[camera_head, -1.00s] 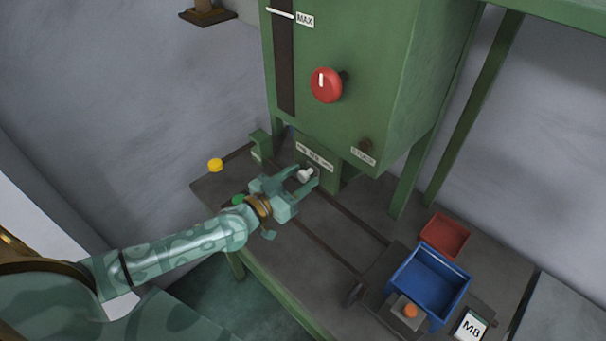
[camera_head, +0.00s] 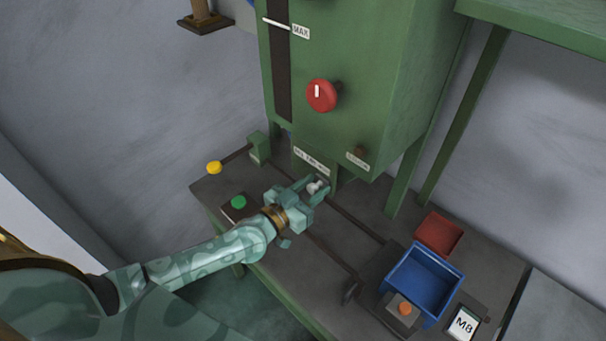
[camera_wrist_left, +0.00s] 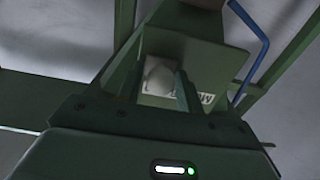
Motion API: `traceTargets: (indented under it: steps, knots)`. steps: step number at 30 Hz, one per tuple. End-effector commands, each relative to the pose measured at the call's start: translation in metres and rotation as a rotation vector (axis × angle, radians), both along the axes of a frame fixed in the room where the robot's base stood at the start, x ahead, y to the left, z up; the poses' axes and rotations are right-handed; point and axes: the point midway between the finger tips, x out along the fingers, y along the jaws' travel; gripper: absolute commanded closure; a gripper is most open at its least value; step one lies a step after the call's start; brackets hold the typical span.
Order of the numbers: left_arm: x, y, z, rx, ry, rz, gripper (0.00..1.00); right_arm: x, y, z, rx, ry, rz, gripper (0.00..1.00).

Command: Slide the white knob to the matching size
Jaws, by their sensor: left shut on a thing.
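The white knob (camera_head: 315,187) sits at the foot of the green machine, just below its size label strip (camera_head: 312,162). My left gripper (camera_head: 316,188) is shut on the knob, with a finger on each side of it. In the left wrist view the knob (camera_wrist_left: 158,74) shows pale and round between the fingers, with part of a label (camera_wrist_left: 206,98) reading "M" beside it. The rest of that label is hidden behind a finger. A card (camera_head: 464,324) marked M8 stands at the lower right of the bench. My right gripper is not in view.
The green machine (camera_head: 340,60) carries a red dial (camera_head: 321,95). A yellow button (camera_head: 214,167) and a green button (camera_head: 238,202) are left of my gripper. A blue bin (camera_head: 425,285), a red tray (camera_head: 438,234) and an orange button (camera_head: 405,308) are at right.

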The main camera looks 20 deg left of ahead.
Motion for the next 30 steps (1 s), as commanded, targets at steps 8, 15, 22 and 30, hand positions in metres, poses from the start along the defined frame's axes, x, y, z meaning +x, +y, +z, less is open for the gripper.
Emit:
traceTargets:
  steps: [8, 15, 22, 30]
  knots:
    - [-0.002, -0.006, -0.001, 0.0, 0.0, -0.008, 1.0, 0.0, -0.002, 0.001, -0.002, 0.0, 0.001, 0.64]
    - [-0.002, -0.005, -0.001, 0.0, -0.001, -0.006, 0.53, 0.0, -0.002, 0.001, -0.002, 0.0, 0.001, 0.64]
    - [-0.001, -0.005, 0.0, 0.0, -0.001, -0.005, 0.53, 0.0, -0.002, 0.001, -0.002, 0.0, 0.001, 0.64]
    - [-0.017, 0.001, -0.001, 0.002, 0.002, -0.005, 0.53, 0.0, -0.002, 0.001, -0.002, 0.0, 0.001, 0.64]
